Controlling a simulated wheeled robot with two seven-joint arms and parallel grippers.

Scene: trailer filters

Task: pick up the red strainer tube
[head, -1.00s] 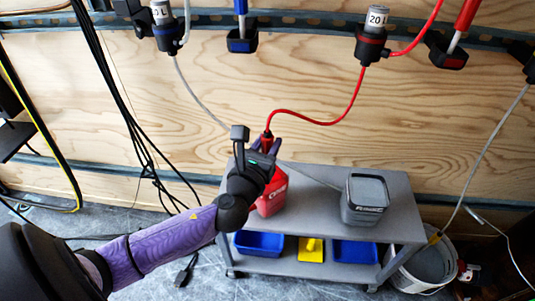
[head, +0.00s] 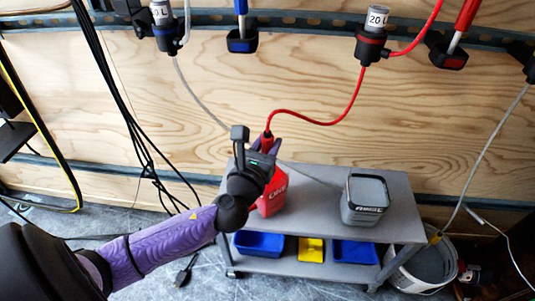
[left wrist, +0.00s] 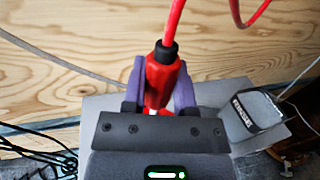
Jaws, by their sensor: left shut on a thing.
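The red strainer tube (head: 330,123) hangs in a curve from the dark filter housing marked 20 L (head: 371,42) on the wall. Its thicker red end with a black collar shows in the left wrist view (left wrist: 160,78). My left gripper (head: 268,146) is shut on this end, with a purple finger on each side of it. The gripper is above the left part of the grey cart, over a red container (head: 272,195). The lower tip of the tube end is partly hidden by the gripper. My right gripper is not in view.
The grey cart (head: 315,185) also bears a grey container (head: 366,203) at its right. Blue trays (head: 258,244) and a yellow one (head: 311,249) are on its lower shelf. A white bucket (head: 424,268) stands at the right. Dark cables (head: 130,120) hang at the left.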

